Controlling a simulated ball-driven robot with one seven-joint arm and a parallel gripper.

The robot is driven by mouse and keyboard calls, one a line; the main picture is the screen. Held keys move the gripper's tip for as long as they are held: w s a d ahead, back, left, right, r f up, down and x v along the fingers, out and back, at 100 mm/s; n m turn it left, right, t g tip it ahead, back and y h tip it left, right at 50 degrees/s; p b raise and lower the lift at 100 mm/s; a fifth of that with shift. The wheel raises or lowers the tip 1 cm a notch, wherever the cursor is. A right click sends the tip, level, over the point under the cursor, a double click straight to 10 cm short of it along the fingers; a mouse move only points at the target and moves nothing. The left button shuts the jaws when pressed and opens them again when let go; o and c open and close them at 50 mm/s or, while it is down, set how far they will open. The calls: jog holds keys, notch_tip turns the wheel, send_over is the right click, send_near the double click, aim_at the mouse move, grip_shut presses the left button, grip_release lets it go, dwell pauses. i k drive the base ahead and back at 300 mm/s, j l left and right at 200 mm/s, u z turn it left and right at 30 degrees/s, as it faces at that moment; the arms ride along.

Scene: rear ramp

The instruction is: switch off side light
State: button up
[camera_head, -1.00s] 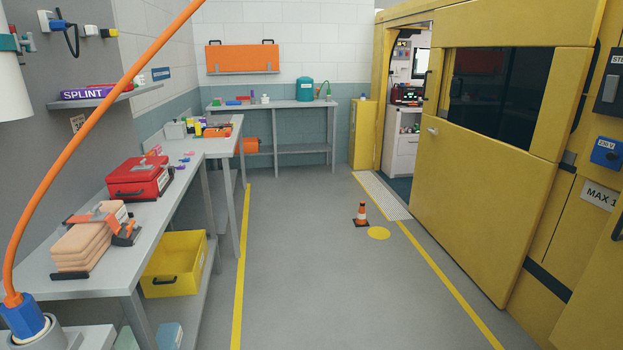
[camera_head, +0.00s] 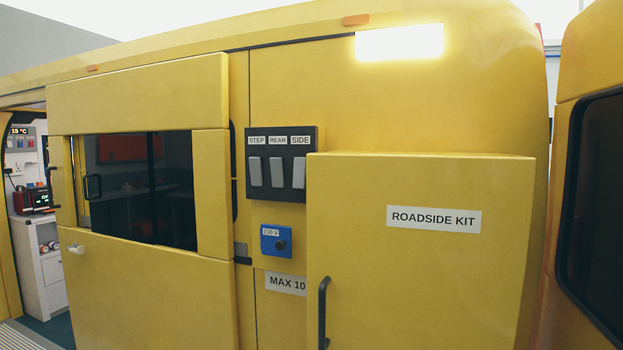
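A dark switch panel (camera_head: 282,189) is mounted on the yellow vehicle wall, with three grey rockers labelled STEP, REAR and SIDE. The SIDE rocker (camera_head: 299,172) is the rightmost one, and the edge of a yellow cabinet stands close at its right. A side light (camera_head: 400,42) glows bright yellow-white high on the wall, above and to the right of the panel. My gripper is not in view.
A yellow cabinet labelled ROADSIDE KIT (camera_head: 432,219) with a black handle (camera_head: 323,312) stands out from the wall. A blue 230 V socket (camera_head: 276,241) is below the panel. A sliding door (camera_head: 150,290) stands left, beside an open doorway.

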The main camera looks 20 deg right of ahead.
aim_at(300, 164)
jog(key=i+j+z, duration=0.25)
jog(key=j, duration=0.15)
jog(key=j+z, duration=0.2)
jog(key=j, duration=0.15)
jog(key=i+j+z, duration=0.35)
jog(key=i+j, duration=0.25)
